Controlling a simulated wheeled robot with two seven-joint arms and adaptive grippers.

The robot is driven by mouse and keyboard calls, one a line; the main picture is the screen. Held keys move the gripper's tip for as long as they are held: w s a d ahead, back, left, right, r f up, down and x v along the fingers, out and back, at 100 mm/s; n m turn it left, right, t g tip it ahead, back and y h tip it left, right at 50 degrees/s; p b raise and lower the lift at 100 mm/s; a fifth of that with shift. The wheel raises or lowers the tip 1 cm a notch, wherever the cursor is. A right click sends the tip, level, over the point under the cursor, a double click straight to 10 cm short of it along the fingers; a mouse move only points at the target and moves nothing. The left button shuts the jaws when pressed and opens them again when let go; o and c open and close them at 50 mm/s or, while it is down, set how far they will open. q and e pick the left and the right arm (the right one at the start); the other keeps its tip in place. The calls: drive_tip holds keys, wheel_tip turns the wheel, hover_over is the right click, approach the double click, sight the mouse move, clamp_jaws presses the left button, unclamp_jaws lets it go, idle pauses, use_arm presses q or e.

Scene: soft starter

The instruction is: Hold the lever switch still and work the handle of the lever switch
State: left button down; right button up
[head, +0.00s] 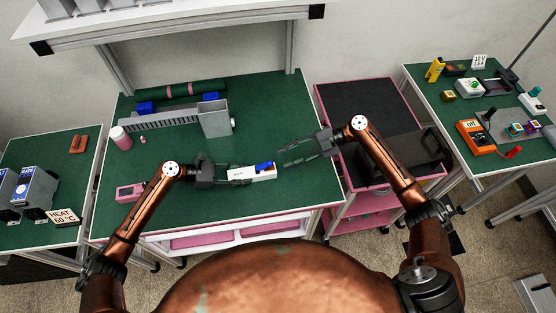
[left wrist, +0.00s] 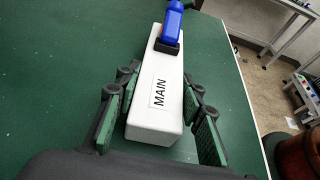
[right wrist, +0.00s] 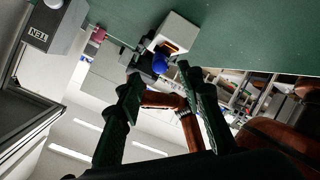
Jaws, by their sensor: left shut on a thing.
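The lever switch is a white box marked MAIN (head: 240,175) with a blue handle (head: 265,166) at its right end. My left gripper (head: 228,172) is shut on the white box near its left end. In the left wrist view the box (left wrist: 158,100) sits between the two fingers, with the blue handle (left wrist: 172,20) beyond them. My right gripper (head: 281,157) is open and empty, to the right of the handle and apart from it. In the right wrist view the blue handle (right wrist: 160,65) shows between the fingertips, beyond them.
A grey heatsink-like unit (head: 215,119) stands at the back of the green table (head: 300,190). A pink-white cylinder (head: 121,138) and a pink device (head: 130,192) are on the left. A pink cart (head: 330,112) stands right of the table. Green tabletop around the switch is clear.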

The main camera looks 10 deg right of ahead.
drive_tip(key=v, duration=0.7)
drive_tip(key=shift+d, duration=0.1)
use_arm(q)
drive_tip(key=c, duration=1.2)
unclamp_jaws()
